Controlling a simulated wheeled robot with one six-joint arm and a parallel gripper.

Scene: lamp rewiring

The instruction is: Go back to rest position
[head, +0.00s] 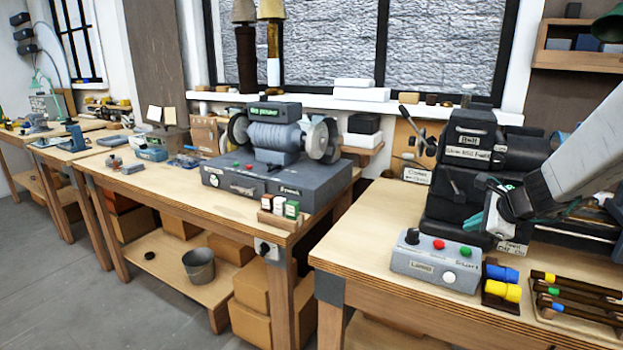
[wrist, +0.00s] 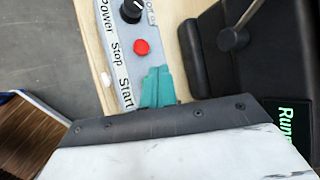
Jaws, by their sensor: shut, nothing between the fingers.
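My gripper (head: 489,215) is at the right in the head view, in front of the black lathe-like machine (head: 458,190) and above the grey control box (head: 436,262). Its teal fingers also show in the wrist view (wrist: 157,88); they are closed together and empty. In that view they overlap the control box (wrist: 112,45) beside the word "Start", below the red stop button (wrist: 141,47) and black power knob (wrist: 131,10). The green button (head: 449,277) shows in the head view but is not visible in the wrist view. I cannot tell whether the fingers touch the box.
A green-lit sign, apparently "Running" (wrist: 292,120), is on the dark machine. Blue and yellow handled tools (head: 503,282) and a rack of rods (head: 580,298) lie right of the box. A bench grinder (head: 275,135) stands on the neighbouring bench. Grey floor (head: 170,315) is open at left.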

